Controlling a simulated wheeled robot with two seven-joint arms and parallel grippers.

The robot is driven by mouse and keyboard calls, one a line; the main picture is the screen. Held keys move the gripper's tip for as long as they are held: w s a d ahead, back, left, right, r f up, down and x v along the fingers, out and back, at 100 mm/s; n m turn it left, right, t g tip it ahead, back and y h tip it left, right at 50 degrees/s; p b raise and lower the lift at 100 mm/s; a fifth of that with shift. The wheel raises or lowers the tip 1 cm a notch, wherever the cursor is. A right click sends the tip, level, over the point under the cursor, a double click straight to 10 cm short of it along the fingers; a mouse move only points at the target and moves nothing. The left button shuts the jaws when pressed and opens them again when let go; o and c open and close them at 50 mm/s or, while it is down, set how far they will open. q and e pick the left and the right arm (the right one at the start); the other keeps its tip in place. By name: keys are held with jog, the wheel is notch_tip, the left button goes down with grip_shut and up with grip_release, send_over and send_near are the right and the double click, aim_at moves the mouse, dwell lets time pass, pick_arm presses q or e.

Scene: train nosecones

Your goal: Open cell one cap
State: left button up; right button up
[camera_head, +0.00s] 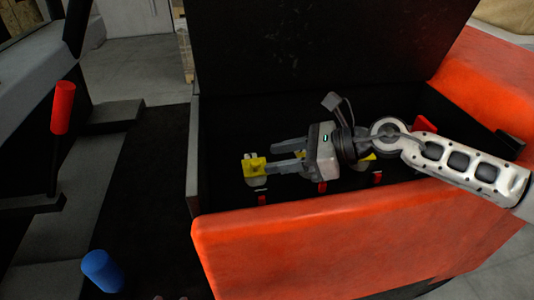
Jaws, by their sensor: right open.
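A yellow cap (252,168) sits at the left inside the dark compartment of the orange nosecone, on a pale round part. My right gripper (269,158) comes in from the right with its two fingers pointing left. It is open, and its fingertips are close to the right side of the yellow cap. I cannot tell whether they touch it. A second yellow part (367,157) shows partly behind my right wrist. Which of these is cell one is not marked legibly. My left gripper is not in view.
The orange nosecone's front wall (330,238) borders the compartment, and a raised black lid (320,45) stands behind it. Small red parts (322,187) line the compartment's front. A red-handled lever (62,108) and a blue cylinder (102,270) stand at the left.

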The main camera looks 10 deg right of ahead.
aim_at(256, 161)
jog(key=shift+x, duration=1.7)
grip_shut()
jog(key=shift+p, duration=0.3)
